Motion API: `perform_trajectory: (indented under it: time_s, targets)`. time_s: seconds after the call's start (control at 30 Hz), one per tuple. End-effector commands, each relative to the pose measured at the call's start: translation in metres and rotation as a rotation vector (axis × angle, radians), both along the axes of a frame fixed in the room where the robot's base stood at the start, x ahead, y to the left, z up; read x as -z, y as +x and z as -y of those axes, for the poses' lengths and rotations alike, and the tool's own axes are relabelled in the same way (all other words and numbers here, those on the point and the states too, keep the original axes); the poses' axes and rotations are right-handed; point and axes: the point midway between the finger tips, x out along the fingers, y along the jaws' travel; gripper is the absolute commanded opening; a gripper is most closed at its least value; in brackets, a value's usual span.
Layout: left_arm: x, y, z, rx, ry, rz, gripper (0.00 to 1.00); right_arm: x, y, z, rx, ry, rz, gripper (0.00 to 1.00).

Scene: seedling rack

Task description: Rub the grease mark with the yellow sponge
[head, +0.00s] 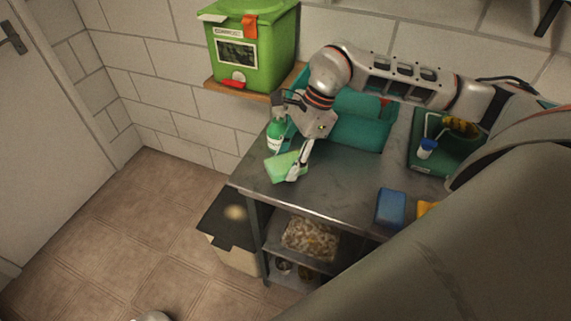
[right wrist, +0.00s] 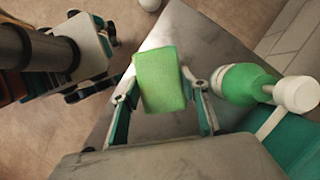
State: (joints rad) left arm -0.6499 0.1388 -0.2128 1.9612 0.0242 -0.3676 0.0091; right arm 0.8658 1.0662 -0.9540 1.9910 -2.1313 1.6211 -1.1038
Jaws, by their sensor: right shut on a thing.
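My right gripper (head: 295,168) is shut on a green sponge (head: 282,166) at the left end of the metal table (head: 335,183). In the right wrist view the green sponge (right wrist: 160,80) sits between the two fingers (right wrist: 161,92). I cannot tell whether it touches the tabletop. A yellow-orange block (head: 426,208), perhaps the yellow sponge, shows at the table's front, mostly hidden by my own arm. A blue sponge-like block (head: 391,207) lies just left of it. I cannot make out a grease mark. My left gripper is not in view.
A green spray bottle (head: 275,136) stands close behind the right gripper. Teal bins (head: 358,131) and a green tray (head: 424,157) with a blue-capped bottle (head: 427,148) stand farther back. The table's middle is clear. A dark-lidded bin (head: 223,225) stands below the left edge.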

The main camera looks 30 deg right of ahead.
Motion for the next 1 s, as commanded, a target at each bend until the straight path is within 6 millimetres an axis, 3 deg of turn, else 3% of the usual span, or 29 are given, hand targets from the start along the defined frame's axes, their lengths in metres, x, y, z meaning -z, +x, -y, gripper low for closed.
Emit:
perform_trajectory:
  time_s: [0.3,0.43,0.67,1.0]
  targets:
    - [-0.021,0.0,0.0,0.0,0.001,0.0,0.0,-0.032,0.001,0.006,0.012,0.001,0.002,0.21]
    - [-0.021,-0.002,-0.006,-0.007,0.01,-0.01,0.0,-0.042,0.0,0.009,0.016,0.0,0.002,0.21]
    - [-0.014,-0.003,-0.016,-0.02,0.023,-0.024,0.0,-0.045,0.0,0.01,0.018,0.001,0.0,0.21]
    - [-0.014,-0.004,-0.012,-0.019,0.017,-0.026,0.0,-0.045,0.0,0.01,0.018,0.001,0.0,0.21]
